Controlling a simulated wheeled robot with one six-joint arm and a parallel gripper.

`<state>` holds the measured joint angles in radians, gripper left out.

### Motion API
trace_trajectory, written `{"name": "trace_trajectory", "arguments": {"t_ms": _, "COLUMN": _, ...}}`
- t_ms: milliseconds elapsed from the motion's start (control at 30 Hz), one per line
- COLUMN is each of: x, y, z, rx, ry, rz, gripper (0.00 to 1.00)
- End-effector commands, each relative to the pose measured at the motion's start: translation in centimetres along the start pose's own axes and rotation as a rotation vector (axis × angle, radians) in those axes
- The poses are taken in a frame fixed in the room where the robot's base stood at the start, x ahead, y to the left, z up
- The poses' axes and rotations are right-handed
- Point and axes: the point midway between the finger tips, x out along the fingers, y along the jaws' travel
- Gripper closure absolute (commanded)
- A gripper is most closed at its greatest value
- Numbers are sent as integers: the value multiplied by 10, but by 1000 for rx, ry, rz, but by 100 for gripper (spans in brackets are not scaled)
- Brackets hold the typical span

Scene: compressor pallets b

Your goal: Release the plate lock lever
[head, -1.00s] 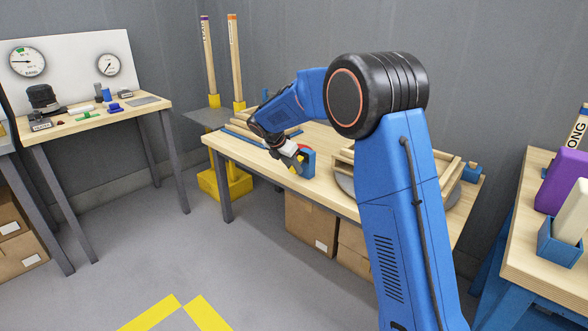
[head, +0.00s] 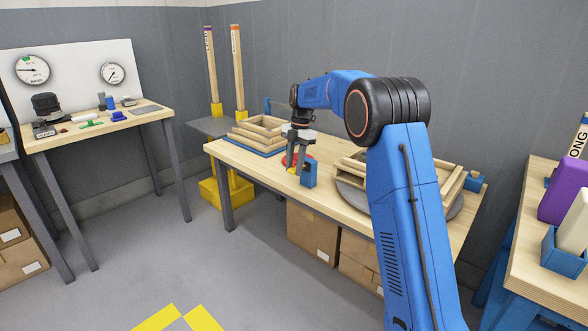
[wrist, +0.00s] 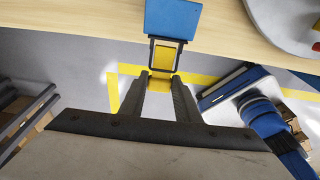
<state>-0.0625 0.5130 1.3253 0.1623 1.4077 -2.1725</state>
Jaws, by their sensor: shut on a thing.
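The plate lock lever (wrist: 166,55) appears in the wrist view as a yellow handle in a dark frame, joined to a blue block (wrist: 172,18). In the head view the blue block (head: 309,175) stands at the front edge of the middle workbench, with a bit of yellow on its left. My gripper (head: 293,165) points down there, just left of the block. In the wrist view its two dark fingers (wrist: 164,78) are closed in on the lever's lower end. The fingers hide part of the lever, and its exact angle is hard to tell.
The workbench (head: 335,197) carries stacked wooden frames (head: 258,132) at the left and a round grey plate (head: 452,208) with a wooden frame at the right. A red part shows behind the block. A gauge bench (head: 150,118) stands left, another bench right. The floor in front is clear.

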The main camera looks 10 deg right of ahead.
Motion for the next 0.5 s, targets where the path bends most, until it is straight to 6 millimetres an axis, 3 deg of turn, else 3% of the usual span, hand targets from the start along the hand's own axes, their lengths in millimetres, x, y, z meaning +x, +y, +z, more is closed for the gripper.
{"name": "trace_trajectory", "arguments": {"t_ms": 500, "x": -3, "y": 1, "z": 1, "rx": 1, "ry": 43, "rz": 2, "gripper": 100}}
